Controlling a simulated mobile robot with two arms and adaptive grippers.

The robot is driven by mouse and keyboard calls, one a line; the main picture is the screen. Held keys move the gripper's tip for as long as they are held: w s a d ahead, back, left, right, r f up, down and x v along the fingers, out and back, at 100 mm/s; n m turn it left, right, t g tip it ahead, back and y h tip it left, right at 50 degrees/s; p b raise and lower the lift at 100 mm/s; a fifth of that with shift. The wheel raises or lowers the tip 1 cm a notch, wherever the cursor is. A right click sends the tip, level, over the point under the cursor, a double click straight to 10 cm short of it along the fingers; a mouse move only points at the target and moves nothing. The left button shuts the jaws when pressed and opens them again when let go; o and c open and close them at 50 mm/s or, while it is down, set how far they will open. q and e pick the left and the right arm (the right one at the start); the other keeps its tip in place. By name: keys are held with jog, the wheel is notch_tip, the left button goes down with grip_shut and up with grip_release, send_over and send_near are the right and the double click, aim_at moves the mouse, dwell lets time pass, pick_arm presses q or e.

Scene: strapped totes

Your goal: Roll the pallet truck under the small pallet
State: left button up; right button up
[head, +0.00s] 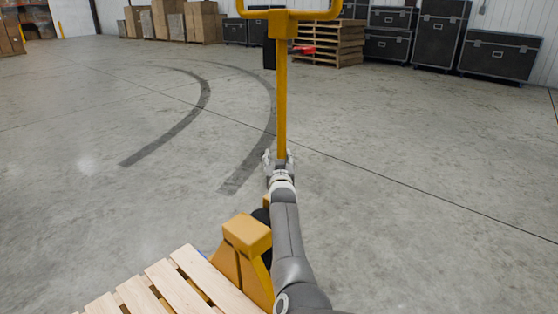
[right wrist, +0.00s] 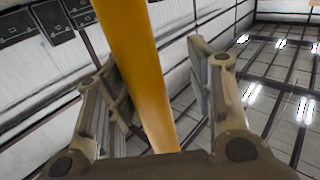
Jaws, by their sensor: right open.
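The yellow pallet truck shows its upright handle shaft (head: 282,100) in the middle of the head view, with a loop grip at the top. Its yellow body (head: 247,236) is lower down, beside my right arm. The small wooden pallet (head: 190,290) is at the bottom left, close against the body. The forks are hidden, so I cannot tell how far they reach under it. My right gripper (head: 278,158) is open at the shaft. In the right wrist view the shaft (right wrist: 140,75) passes between the spread fingers (right wrist: 160,85). My left gripper is not in view.
A stack of wooden pallets (head: 335,45) stands at the back, with black cases (head: 500,55) to its right. Cardboard boxes (head: 190,22) stand at the back left. The concrete floor is clear left and right, with curved dark tyre marks.

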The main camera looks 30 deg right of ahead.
jog(key=shift+s+d+f, duration=0.1)
jog(key=shift+s+d, duration=0.05)
jog(key=shift+d, duration=0.05)
jog(key=shift+s+a, duration=0.15)
jog(key=shift+s, duration=0.5)
jog(key=v, duration=0.6)
jog(key=shift+a, duration=0.35)
